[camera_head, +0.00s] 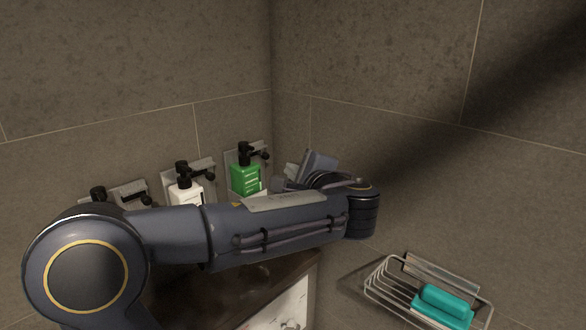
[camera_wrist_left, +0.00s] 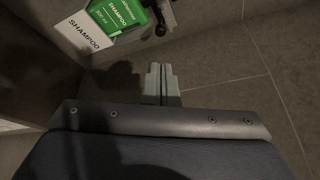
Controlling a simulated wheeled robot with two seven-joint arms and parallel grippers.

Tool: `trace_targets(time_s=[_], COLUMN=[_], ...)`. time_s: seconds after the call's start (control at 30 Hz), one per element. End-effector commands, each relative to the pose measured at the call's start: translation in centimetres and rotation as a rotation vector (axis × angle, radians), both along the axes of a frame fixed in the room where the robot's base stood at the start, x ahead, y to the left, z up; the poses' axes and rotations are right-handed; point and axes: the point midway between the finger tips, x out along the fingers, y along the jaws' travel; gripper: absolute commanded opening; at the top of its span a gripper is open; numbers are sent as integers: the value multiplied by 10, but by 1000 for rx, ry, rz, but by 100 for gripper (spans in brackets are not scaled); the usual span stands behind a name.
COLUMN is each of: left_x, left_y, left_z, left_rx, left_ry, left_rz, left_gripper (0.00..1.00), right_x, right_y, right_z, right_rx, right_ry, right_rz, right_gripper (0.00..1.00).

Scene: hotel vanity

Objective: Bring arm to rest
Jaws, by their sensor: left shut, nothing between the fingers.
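My left arm reaches across the head view from the left and bends back at its far end. My left gripper (camera_head: 292,172) is partly hidden behind the forearm, close to the tiled corner. In the left wrist view the gripper's two fingers (camera_wrist_left: 160,70) are together and hold nothing. The green shampoo bottle (camera_head: 246,180) is in a wall holder left of the gripper, apart from it. It also shows in the left wrist view (camera_wrist_left: 112,15). My right gripper is not in view.
A white bottle (camera_head: 186,192) hangs left of the green one, and another black pump (camera_head: 100,194) shows further left. A wire rack (camera_head: 376,284) with a teal soap bar (camera_head: 445,300) is on the right wall. A dark ledge (camera_head: 285,275) lies below the arm.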

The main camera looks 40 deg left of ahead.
Motion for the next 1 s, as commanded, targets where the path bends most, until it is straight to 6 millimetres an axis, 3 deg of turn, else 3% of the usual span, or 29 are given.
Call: trace_targets(time_s=[0.5, 0.63, 0.77, 0.83, 1.0], left_x=[0, -10, -47, -78, -150], left_y=[0, 3, 6, -1, -53], left_z=[0, -13, -61, -100, -185], left_rx=[-1, -63, -300, -502, -1058], left_ry=[0, 9, 28, 28, -42], left_rz=[0, 7, 31, 60, 179], left_gripper=[0, 0, 0, 0, 0], right_x=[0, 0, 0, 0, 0], right_y=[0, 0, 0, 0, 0], right_z=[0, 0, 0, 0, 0], right_rx=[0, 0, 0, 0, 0], right_ry=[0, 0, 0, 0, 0], right_rz=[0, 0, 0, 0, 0], right_gripper=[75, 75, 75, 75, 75])
